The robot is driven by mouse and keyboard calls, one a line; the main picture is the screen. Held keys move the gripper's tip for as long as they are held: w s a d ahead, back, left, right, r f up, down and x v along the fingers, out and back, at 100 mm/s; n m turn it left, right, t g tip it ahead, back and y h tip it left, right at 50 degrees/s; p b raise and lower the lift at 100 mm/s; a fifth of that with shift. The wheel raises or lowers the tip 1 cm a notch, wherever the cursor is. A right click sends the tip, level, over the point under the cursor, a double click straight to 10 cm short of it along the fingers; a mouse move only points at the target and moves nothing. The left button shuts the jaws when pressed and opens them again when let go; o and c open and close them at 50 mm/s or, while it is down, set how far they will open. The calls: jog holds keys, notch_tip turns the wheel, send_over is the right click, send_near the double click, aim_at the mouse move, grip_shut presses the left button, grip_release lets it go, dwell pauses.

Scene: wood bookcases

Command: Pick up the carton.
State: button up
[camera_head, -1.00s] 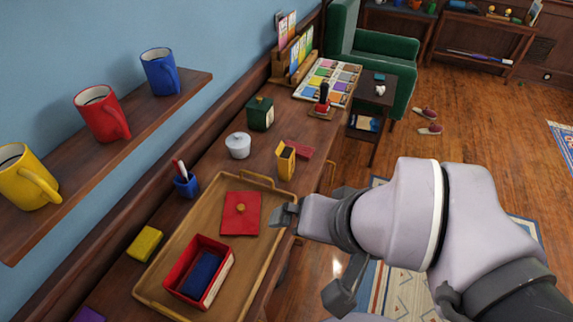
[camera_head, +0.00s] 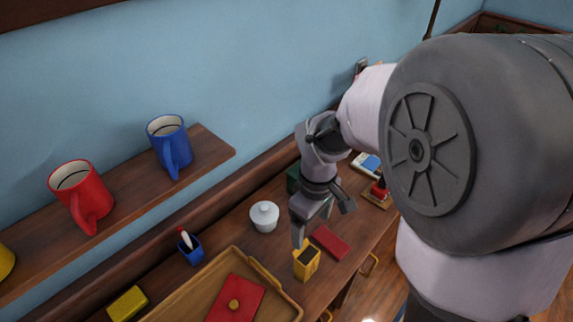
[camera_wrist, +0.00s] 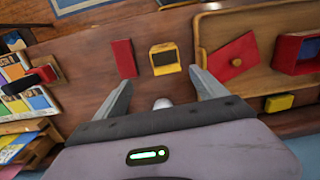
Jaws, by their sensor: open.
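The carton seems to be the small yellow box with a dark top (camera_head: 306,264), standing upright on the wooden surface beside the tray. It also shows in the wrist view (camera_wrist: 165,57), just beyond the fingertips and roughly between their lines. My gripper (camera_head: 322,222) is open and empty, pointing down, behind and above the yellow box in the head view. One finger reaches near the box's top edge there; I cannot tell whether it touches. In the wrist view the gripper's two fingers (camera_wrist: 160,80) are spread wide.
A red flat block (camera_head: 330,242) lies close beside the yellow box. A wooden tray (camera_head: 273,287) with a red lid (camera_head: 236,302) is on its other side. Mugs (camera_head: 80,195) sit on a shelf.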

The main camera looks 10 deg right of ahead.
aim_at(307, 255)
jog(key=f+b, duration=0.1)
jog(key=f, duration=0.3)
jog(key=s+f+b, duration=0.1)
jog(key=f+b, duration=0.1)
jog(key=f, duration=0.2)
jog(key=f+b, duration=0.2)
jog(key=f, duration=0.1)
jog(key=shift+s+a+f, duration=0.15)
jog(key=shift+a+f, duration=0.25)
notch_tip(307, 255, down, 5)
jog(key=b, duration=0.3)
jog(key=shift+d+f+b, duration=0.1)
jog(key=shift+b, duration=0.2)
jog(key=shift+r, duration=0.2)
jog(key=c, duration=1.4)
